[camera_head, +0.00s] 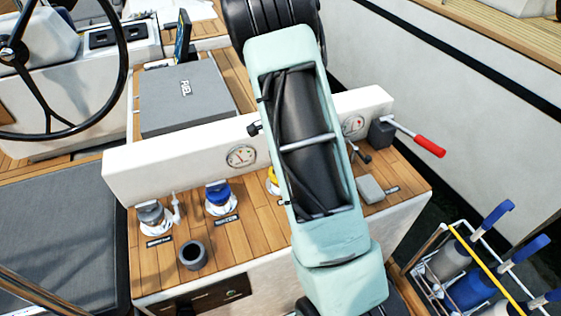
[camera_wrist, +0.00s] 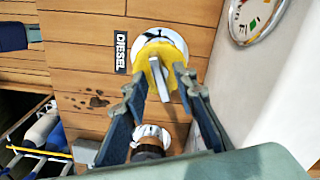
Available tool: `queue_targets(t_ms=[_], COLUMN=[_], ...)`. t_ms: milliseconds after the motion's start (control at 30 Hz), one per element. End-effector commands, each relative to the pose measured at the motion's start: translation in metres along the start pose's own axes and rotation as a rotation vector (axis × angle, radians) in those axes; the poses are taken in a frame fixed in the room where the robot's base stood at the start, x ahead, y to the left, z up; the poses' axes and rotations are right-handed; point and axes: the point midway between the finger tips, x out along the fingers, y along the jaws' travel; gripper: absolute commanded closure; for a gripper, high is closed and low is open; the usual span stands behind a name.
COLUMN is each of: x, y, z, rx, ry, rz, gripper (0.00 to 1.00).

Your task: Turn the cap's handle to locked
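A yellow cap (camera_wrist: 153,80) with a grey upright handle (camera_wrist: 160,80) sits on a round white base beside a DIESEL label (camera_wrist: 121,53) in the wrist view. In the head view, only a sliver of the yellow cap (camera_head: 271,180) shows beside my arm. My gripper (camera_wrist: 162,78) is open, with one blue finger on each side of the handle. Gaps show between fingers and handle; I cannot tell how far above the cap the tips are. The head view hides my gripper behind my arm.
A dark-topped fitting (camera_wrist: 150,146) on a white base lies between the fingers, nearer the wrist. A blue cap (camera_head: 220,197) and a grey cap (camera_head: 151,213) stand left on the wooden deck. A white wall with gauges (camera_head: 240,156) rises behind. A red-handled lever (camera_head: 428,146) sticks out right.

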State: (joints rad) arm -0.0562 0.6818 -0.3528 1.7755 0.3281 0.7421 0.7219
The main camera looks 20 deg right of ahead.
Motion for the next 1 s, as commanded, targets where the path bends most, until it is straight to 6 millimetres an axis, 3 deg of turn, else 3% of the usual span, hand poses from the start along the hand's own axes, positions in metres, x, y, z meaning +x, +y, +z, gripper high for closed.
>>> queue_targets(t_ms=[167, 633, 800, 1000], x=[-0.012, -0.103, -0.118, -0.120], y=[-0.001, -0.001, 0.000, 0.000], z=[0.000, 0.000, 0.000, 0.000], rx=[-0.001, 0.001, -0.001, 0.000], ry=[0.001, 0.001, 0.001, 0.000], rz=[-0.002, -0.003, -0.001, 0.000], gripper=[0.74, 0.74, 0.74, 0.74])
